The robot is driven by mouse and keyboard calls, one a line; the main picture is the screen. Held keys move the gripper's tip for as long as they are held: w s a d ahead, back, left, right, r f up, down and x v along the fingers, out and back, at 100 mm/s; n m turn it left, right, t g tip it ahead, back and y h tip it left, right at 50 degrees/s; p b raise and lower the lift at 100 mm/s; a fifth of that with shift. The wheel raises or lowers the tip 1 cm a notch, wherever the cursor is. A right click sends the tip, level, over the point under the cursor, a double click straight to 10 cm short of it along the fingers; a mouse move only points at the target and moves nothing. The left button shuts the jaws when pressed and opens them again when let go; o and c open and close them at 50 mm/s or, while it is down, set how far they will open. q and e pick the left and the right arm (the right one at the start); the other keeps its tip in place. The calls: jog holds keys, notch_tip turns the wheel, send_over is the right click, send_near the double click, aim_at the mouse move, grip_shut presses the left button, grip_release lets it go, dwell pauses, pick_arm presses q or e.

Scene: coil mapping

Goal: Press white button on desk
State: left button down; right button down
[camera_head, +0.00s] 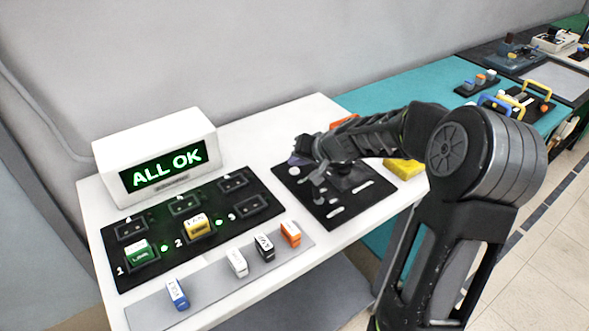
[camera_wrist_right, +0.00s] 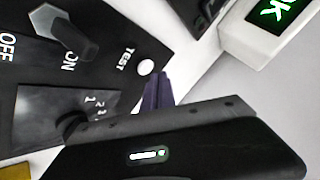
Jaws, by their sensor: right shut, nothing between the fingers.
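The white button (camera_wrist_right: 146,67) is a small round disc beside the word TEST on a black control panel (camera_wrist_right: 110,45). In the head view the panel (camera_head: 352,211) lies on the white desk, and my right gripper and arm cover part of it; I cannot clearly pick out the button there. My right gripper (camera_head: 297,160) is shut and empty over the panel's far left corner. In the right wrist view its dark purple fingertips (camera_wrist_right: 157,76) are together just beside the button; I cannot tell whether they touch it. My left gripper is not in view.
A display (camera_head: 168,168) reading ALL OK stands at the desk's back left. A black slotted board (camera_head: 190,222) holds a green and a yellow block. Several blocks sit on a grey strip (camera_head: 205,285). A yellow block (camera_head: 404,169) lies behind my arm. A teal bench (camera_head: 435,105) adjoins.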

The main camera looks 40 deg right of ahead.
aim_at(297, 172)
notch_tip(297, 172, up, 5)
jog(key=p, duration=0.4)
dwell(1.1)
